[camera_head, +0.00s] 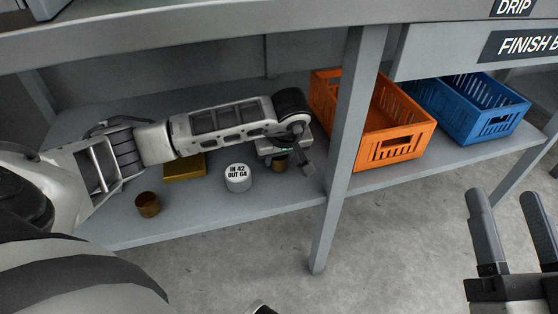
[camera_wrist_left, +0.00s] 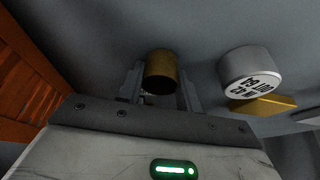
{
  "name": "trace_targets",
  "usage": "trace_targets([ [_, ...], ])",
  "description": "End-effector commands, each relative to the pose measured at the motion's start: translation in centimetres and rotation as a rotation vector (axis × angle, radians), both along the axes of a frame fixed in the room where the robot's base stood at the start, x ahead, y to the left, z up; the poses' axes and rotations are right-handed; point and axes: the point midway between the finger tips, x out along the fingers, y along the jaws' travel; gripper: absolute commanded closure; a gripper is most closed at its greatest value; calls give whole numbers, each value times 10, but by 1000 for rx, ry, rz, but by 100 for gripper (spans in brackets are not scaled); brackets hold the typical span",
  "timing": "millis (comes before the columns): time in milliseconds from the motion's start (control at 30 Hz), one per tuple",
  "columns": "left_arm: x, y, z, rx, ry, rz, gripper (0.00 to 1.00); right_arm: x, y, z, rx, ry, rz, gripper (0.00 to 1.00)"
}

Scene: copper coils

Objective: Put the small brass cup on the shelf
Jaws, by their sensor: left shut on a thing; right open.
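A small brass cup (camera_head: 279,165) is between the fingers of my left gripper (camera_head: 296,168), which is shut on it. In the left wrist view the cup (camera_wrist_left: 161,70) sits between both fingers (camera_wrist_left: 162,84), its dark round end towards the camera. The cup is at the grey shelf (camera_head: 200,222), close to its surface; whether it touches is hard to tell. The gripper partly hides it in the head view. My right gripper (camera_head: 505,198) is open and empty over the floor at the right.
A second brass cup (camera_head: 148,204), a brass block (camera_head: 184,168) and a white-topped cylinder (camera_head: 238,178) stand on the shelf left of the held cup. An orange crate (camera_head: 395,150) and a blue crate (camera_head: 487,125) are at the right. A grey post (camera_head: 345,160) rises at the shelf's front edge.

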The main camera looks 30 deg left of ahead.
Motion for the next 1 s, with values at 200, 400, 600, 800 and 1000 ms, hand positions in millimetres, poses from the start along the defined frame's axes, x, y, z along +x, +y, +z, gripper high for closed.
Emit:
trace_targets([
  [200, 0, 0, -6, 0, -1, 0, 87, 0, 0, 6, -13, -52, -4, 44],
  [400, 0, 0, -9, 0, -1, 0, 87, 0, 0, 6, -15, -64, -6, 44],
  [600, 0, 0, -9, 0, -1, 0, 44, 0, 0, 10, -19, -81, -8, 44],
  [800, 0, 0, -9, 0, -1, 0, 44, 0, 0, 10, -19, -80, -6, 44],
  [1000, -3, -4, 12, 0, -4, -3, 44, -1, 0, -4, 17, 63, 2, 44],
])
